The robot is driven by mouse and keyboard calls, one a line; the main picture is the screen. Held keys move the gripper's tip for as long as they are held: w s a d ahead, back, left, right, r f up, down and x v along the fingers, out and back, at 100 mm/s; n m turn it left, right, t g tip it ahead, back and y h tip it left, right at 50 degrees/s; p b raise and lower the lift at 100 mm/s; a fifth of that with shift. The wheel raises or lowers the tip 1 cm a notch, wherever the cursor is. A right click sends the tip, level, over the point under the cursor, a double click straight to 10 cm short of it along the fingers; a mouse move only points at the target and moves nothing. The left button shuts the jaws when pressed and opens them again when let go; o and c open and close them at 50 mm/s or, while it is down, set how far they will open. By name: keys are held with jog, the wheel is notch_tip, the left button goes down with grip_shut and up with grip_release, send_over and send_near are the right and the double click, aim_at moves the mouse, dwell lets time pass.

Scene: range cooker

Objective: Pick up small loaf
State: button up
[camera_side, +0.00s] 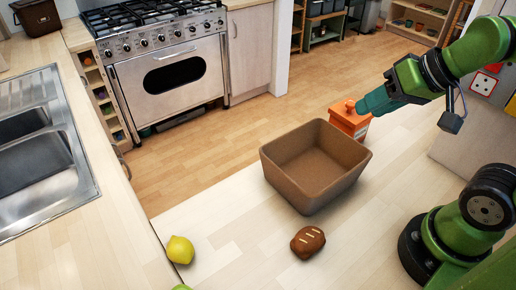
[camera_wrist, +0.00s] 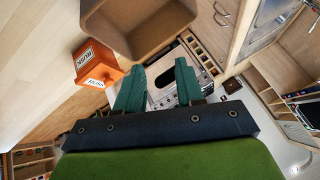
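The small loaf (camera_side: 307,242) is brown with pale score marks. It lies on the light wooden counter in front of the brown bin, and I do not see it in the wrist view. My gripper (camera_side: 364,104) is high at the right, beside the orange box and well away from the loaf. In the wrist view my gripper (camera_wrist: 158,80) has its two teal fingers apart with nothing held between them.
An open, empty brown bin (camera_side: 292,178) stands between my gripper and the loaf; it also shows in the wrist view (camera_wrist: 128,42). An orange box (camera_side: 350,122) stands behind it. A lemon (camera_side: 180,250) lies left, near the counter edge. Counter around the loaf is clear.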

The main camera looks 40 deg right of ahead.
jog(key=o, duration=1.1)
jog(key=n+g+h, duration=0.2)
jog(key=n+g, duration=0.2)
jog(key=g, duration=0.3)
send_over(310, 236)
notch_tip(310, 236, down, 8)
notch_tip(310, 236, down, 16)
jog(key=shift+f, duration=0.1)
